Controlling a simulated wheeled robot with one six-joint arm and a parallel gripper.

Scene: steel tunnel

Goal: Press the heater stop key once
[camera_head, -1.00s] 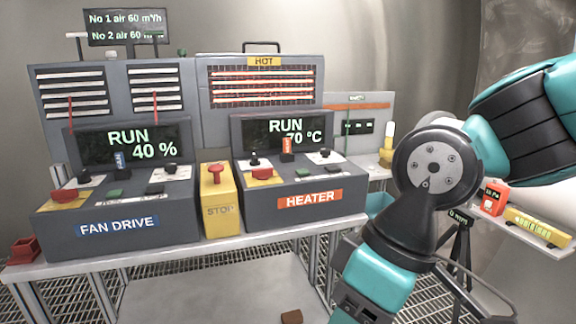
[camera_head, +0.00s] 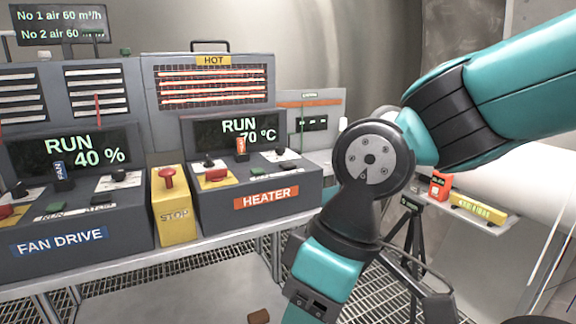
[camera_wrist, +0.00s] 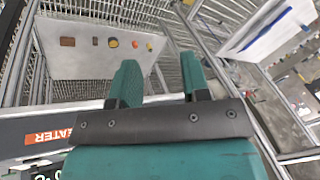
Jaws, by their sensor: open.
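The heater console (camera_head: 245,215) stands on the bench in the head view, with a HEATER label and a display reading RUN 70 °C. Its sloped top has a red button on a yellow plate (camera_head: 215,175), a green key (camera_head: 254,172) and a dark key (camera_head: 285,169); the lettering beside the keys is too small to read. In the wrist view my gripper (camera_wrist: 160,80) is open and empty, its two teal fingers apart over the floor grating and a low shelf. The heater label (camera_wrist: 48,136) shows at lower left there, the gripper being apart from the console.
A yellow STOP box (camera_head: 172,215) stands left of the heater, with the fan drive console (camera_head: 60,240) beyond it. A grey panel box (camera_head: 312,120) is behind. A tripod (camera_head: 410,235) and a side shelf (camera_head: 465,207) lie right of my arm. The low shelf (camera_wrist: 95,55) holds several small objects.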

